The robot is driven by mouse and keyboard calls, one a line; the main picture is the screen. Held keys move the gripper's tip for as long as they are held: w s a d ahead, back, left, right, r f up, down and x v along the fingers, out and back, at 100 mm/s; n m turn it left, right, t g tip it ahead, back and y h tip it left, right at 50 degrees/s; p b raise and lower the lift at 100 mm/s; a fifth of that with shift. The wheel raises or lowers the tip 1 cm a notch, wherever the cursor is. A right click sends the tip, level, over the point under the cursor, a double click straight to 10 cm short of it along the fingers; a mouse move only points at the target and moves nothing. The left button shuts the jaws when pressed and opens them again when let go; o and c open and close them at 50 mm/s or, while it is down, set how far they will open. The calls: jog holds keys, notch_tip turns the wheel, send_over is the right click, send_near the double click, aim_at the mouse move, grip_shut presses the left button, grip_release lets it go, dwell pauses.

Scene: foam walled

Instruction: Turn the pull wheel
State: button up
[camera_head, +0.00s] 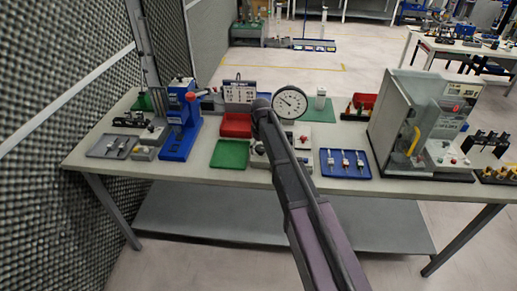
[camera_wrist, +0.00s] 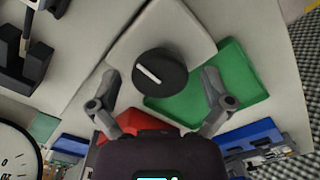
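In the wrist view the wheel shows as a round black knob (camera_wrist: 168,82) with a white line across its face. It sits on a pale grey box (camera_wrist: 150,35). My gripper (camera_wrist: 159,75) is open, with one finger on each side of the knob. Gaps show between both fingers and the knob. Part of the pale box (camera_head: 258,152) shows beside my arm.
A green tray (camera_head: 230,153) and red bin (camera_head: 236,126) lie left of my arm. A dial gauge (camera_head: 290,103) stands close to my gripper. A blue tray (camera_head: 345,171) with small parts lies right. A blue press (camera_head: 182,125) and a grey machine (camera_head: 400,120) flank the bench.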

jog(key=c, duration=1)
jog(key=shift+m, duration=1.3)
jog(key=o, duration=1.2)
jog(key=shift+c, duration=0.2)
